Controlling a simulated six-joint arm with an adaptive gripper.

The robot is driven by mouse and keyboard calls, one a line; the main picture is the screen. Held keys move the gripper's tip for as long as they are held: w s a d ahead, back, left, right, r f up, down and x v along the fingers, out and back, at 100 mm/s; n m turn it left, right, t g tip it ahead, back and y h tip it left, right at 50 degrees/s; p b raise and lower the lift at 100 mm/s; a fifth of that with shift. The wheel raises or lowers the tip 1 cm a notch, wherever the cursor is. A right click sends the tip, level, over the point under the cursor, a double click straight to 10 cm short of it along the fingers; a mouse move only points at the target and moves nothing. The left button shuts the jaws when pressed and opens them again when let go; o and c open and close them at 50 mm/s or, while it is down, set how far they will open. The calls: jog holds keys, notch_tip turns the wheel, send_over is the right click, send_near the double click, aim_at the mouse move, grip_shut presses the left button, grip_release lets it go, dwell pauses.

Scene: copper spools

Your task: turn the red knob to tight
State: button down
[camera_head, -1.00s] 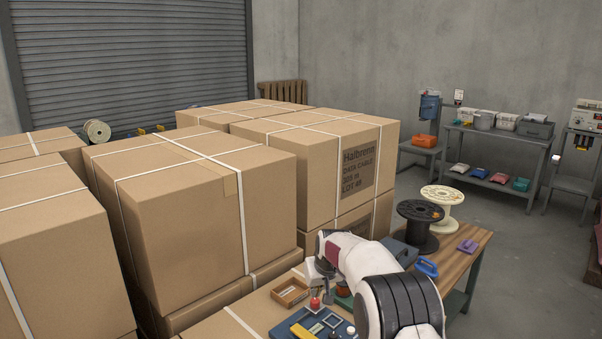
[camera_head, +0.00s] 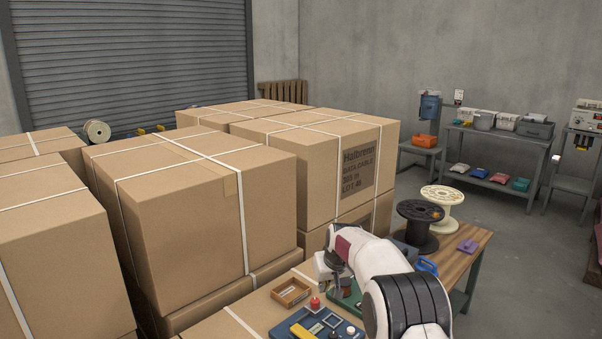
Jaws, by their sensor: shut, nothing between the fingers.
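Any mark for tight is too small to make out.
A blue tray (camera_head: 289,327) with a yellow piece and other small parts lies in front. A wooden box (camera_head: 275,294) stands to the left. Tall strapped cartons (camera_head: 190,225) crowd the left side. Spools (camera_head: 418,238) stand behind my arm.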

jog(key=shift+f, duration=0.1)
jog(key=shift+f, duration=3.35)
jog(key=shift+w+a, duration=0.15)
jog(key=shift+w, duration=0.05)
jog(key=shift+s+a, duration=0.2)
jog(key=shift+a, duration=0.85)
jog(key=shift+s, duration=0.45)
notch_tip(320, 180, up, 6)
dwell(0.8)
